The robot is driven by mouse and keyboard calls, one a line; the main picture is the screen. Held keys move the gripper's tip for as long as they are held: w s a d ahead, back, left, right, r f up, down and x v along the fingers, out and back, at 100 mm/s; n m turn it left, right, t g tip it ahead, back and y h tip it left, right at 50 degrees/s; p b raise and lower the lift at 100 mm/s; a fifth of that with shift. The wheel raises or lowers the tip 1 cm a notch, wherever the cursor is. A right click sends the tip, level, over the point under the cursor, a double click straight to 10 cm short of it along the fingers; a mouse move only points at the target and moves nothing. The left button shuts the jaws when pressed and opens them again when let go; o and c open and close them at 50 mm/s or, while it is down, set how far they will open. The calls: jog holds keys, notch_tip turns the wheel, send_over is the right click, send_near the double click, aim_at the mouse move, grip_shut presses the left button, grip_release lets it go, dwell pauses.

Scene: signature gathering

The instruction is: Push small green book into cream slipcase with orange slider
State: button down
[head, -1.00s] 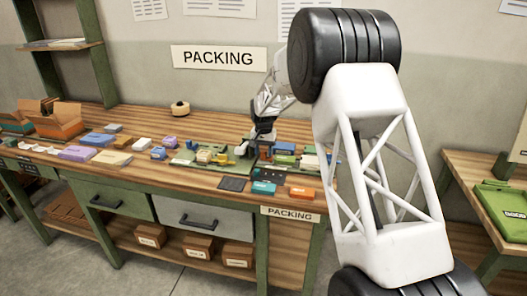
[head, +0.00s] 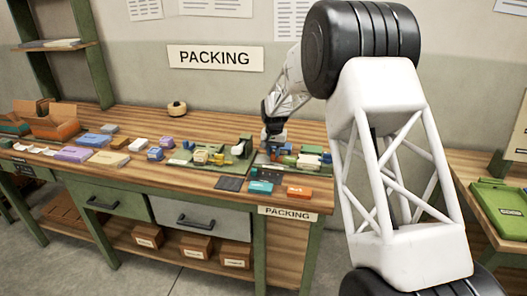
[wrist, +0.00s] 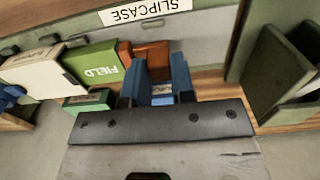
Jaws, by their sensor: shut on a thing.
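In the wrist view the small green book (wrist: 103,68), lettered FIELD, lies beside the cream slipcase (wrist: 38,74), which is at its left. They look close or touching; I cannot tell how far the book is inside. The orange slider (wrist: 150,56) is just right of the book, partly hidden behind my blue fingertips. My gripper (wrist: 160,82) is shut on what looks like the orange slider; the grip itself is partly hidden. In the head view my gripper (head: 274,138) is low over the right part of the bench, among small coloured blocks.
A smaller green block (wrist: 88,102) lies close left of my fingers. A green upright fixture (wrist: 280,70) stands at the right. A SLIPCASE label (wrist: 147,11) is at the top. In the head view a teal box (head: 260,187) and an orange box (head: 299,192) lie along the front edge.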

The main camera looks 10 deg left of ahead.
aim_at(290, 159)
jog(key=d, duration=0.7)
jog(key=c, duration=1)
grip_release()
jog(key=shift+d, duration=0.1)
jog(key=shift+o, duration=0.2)
jog(key=shift+r, duration=0.1)
notch_tip(290, 159, up, 8)
jog(key=shift+f, duration=0.2)
